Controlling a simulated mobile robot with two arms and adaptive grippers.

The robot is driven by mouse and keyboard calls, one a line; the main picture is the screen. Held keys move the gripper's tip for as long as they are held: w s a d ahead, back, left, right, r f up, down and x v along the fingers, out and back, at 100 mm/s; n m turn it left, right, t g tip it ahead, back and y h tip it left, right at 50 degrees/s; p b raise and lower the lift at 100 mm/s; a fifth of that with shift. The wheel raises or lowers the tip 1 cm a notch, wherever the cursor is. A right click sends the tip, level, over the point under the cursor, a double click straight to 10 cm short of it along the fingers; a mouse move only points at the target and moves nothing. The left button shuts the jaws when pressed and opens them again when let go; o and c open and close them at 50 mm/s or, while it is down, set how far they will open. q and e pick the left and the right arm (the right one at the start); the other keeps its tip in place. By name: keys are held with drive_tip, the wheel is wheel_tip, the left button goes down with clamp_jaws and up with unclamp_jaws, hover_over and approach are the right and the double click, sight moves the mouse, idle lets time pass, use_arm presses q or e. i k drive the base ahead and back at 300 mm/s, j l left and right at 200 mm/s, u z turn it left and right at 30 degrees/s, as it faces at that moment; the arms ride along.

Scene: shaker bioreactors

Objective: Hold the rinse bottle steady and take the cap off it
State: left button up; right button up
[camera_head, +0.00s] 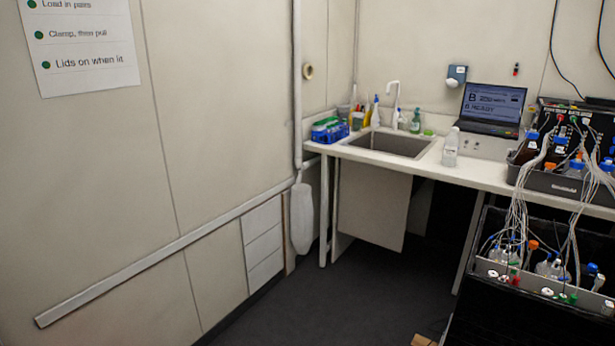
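A pale, translucent bottle (450,149) with a whitish top stands upright on the white bench (480,176), just right of the sink. It looks like the rinse bottle, but no label on it is readable. Its cap appears to be on; the detail is too small to be sure. Several other bottles stand behind the sink, among them a green-tinted spray bottle (416,122). Neither of my grippers is in view, and nothing touches the pale bottle.
A sink (392,144) lies left of the bottle, a laptop (492,106) behind it. Right of it are a bottle tray (560,182) and a lower dark rack (535,283) with many tubes and cables. A blue crate (330,132) sits at the bench's left end. The floor (350,290) in front is mostly clear.

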sight(451, 145)
drive_tip(key=i+j, duration=0.1)
drive_tip(key=i, duration=0.8)
drive_tip(key=i+j, duration=0.1)
drive_tip(key=i, duration=0.8)
